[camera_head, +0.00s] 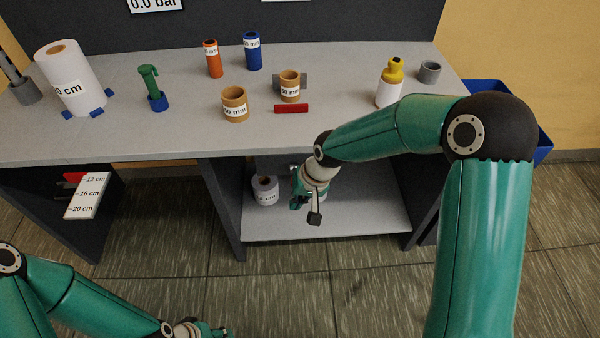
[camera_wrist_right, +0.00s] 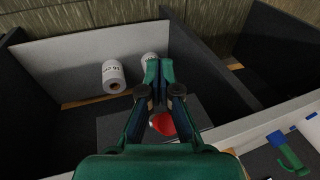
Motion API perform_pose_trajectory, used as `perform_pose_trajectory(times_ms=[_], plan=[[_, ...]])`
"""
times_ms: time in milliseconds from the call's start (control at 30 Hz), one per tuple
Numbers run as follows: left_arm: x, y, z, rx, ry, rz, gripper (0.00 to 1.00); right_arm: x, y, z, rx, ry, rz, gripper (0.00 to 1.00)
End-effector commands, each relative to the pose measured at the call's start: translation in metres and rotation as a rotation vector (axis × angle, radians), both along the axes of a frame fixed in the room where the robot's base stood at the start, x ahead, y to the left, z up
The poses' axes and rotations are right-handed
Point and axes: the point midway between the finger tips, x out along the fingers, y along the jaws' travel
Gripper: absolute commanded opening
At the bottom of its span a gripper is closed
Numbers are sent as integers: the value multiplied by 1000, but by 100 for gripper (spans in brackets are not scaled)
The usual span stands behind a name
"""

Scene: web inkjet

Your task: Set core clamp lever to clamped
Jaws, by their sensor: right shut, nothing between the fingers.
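I cannot identify the core clamp lever with certainty. A red rounded part (camera_wrist_right: 163,124) with a pale edge shows between my right fingers in the wrist view, partly hidden by them. I cannot tell whether it belongs to the clamp. My right gripper (camera_head: 299,200) is in front of the open bay below the bench top. In the wrist view its fingertips (camera_wrist_right: 158,70) are together and hold nothing. My left gripper (camera_head: 208,331) is at the bottom edge, partly cut off, with its fingers unclear.
The grey bench top (camera_head: 190,130) holds a large white roll (camera_head: 72,85), a green-handled tool (camera_head: 150,82), several cores, a red bar (camera_head: 292,108) and a yellow-topped bottle (camera_head: 390,85). A small white roll (camera_head: 265,190) stands on the lower shelf (camera_head: 350,220). A size label (camera_head: 87,196) hangs left.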

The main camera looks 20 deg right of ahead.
Motion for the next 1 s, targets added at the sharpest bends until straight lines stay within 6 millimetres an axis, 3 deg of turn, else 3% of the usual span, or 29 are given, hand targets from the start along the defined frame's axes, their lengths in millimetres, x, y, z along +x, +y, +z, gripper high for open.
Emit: perform_pose_trajectory(times_ms=[33, 200, 300, 400, 767, 1000], plan=[[0, 0, -6, 0, 0, 0, 40, 16, -7, 29, -17, -28, -23, 0], [0, 0, -13, 0, 0, 0, 40, 37, -30, 117, -70, -65, -117, 0], [0, 0, -15, 0, 0, 0, 40, 38, -41, 155, -91, -76, -167, 0], [0, 0, -17, 0, 0, 0, 40, 36, -48, 178, -102, -81, -200, 0], [0, 0, -16, 0, 0, 0, 40, 35, -50, 184, -106, -78, -210, 0], [0, 0, -16, 0, 0, 0, 40, 39, -49, 170, -107, -75, -208, 0]])
